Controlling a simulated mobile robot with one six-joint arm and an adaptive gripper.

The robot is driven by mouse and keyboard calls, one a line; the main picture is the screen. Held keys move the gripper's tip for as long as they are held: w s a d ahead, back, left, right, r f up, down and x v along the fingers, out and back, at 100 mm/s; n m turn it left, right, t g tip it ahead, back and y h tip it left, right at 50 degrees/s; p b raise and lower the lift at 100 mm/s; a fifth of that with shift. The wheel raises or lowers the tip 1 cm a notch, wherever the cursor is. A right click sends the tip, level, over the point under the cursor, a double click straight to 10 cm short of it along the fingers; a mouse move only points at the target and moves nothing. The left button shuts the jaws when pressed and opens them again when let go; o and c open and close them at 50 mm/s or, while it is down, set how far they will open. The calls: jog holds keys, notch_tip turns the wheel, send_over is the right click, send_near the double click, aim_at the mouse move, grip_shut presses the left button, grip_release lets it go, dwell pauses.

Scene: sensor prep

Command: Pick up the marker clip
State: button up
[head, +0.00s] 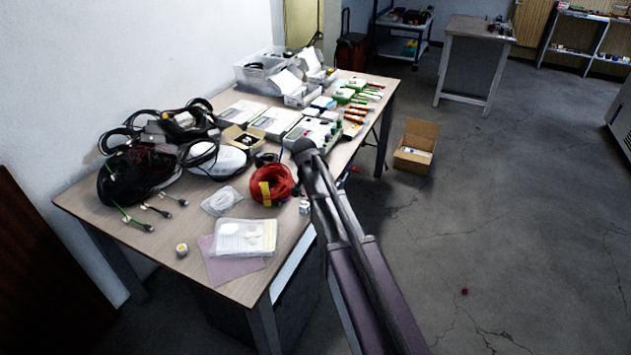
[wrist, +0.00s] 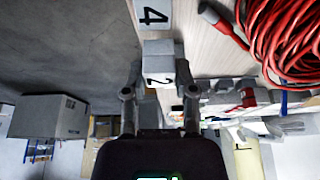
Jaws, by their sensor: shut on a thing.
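In the wrist view, my gripper (wrist: 158,78) is shut on a small white block marked "2" (wrist: 158,65), which I take to be the marker clip. One finger lies on each side of it. A second white piece marked "4" (wrist: 153,14) lies on the wooden table just beyond it. In the head view, a small white piece (head: 304,207) shows at the table edge beside my arm; I cannot tell which piece it is.
A red cable coil (head: 271,185) lies close by on the table (head: 190,215); it also shows in the wrist view (wrist: 285,40). A cardboard box (head: 416,146) stands on the open floor to the right.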

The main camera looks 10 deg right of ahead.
jog(key=s+r+p, duration=0.1)
jog(key=s, duration=1.3)
jog(key=shift+s+a+r, duration=0.15)
jog(key=shift+s+a, duration=0.25)
jog(key=shift+a, duration=0.05)
jog(key=shift+d, duration=0.1)
